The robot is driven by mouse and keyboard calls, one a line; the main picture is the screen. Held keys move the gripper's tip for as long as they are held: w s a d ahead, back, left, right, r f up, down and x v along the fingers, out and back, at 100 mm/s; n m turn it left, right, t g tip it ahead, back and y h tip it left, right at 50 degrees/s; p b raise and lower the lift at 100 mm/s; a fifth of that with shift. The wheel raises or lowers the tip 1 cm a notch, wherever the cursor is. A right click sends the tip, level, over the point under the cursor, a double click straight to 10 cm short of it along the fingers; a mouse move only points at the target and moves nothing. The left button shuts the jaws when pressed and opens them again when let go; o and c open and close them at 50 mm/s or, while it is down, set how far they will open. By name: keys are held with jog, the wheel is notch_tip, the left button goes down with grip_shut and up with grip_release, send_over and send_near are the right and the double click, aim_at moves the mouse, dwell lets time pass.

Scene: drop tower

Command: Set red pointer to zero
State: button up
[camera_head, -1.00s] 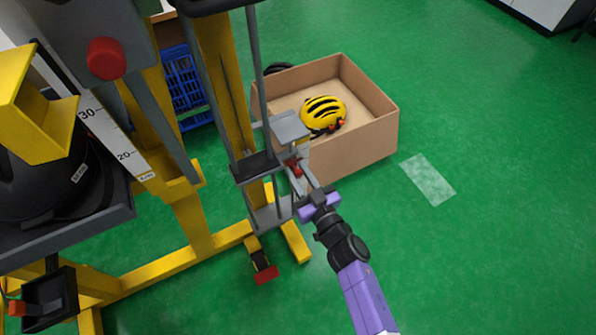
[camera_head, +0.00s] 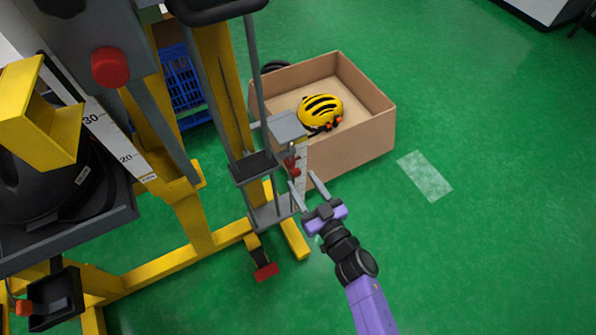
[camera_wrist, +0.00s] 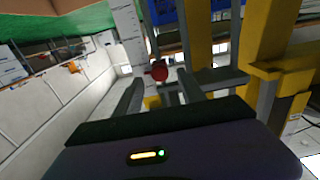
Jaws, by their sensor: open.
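The red pointer (camera_head: 291,165) sits on a small white scale (camera_head: 302,160) at the right side of the drop tower. In the wrist view the red pointer (camera_wrist: 159,71) is straight ahead, just beyond the fingertips, with a white scale strip (camera_wrist: 128,35) behind it to the left. My gripper (camera_head: 304,180) is open and empty, just below and to the right of the pointer in the head view. Its fingers (camera_wrist: 162,88) are spread in the wrist view. They look apart from the pointer. The scale's numbers near the pointer are too small to read.
The tower's yellow frame (camera_head: 195,225) and grey rods stand left of my gripper. A cardboard box (camera_head: 350,140) with a yellow helmet (camera_head: 320,112) stands behind. A larger scale (camera_head: 120,145) and a red button (camera_head: 109,67) are at left. Green floor at right is open.

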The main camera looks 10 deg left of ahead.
aim_at(292, 167)
jog(key=v, duration=0.3)
jog(key=shift+s+d+p, duration=0.1)
jog(key=shift+s+p, duration=0.05)
jog(key=shift+p, duration=0.15)
jog(key=shift+s, duration=0.1)
jog(key=shift+b+x, duration=1.35)
jog(key=shift+x, duration=1.85)
jog(key=shift+f, duration=0.15)
grip_shut()
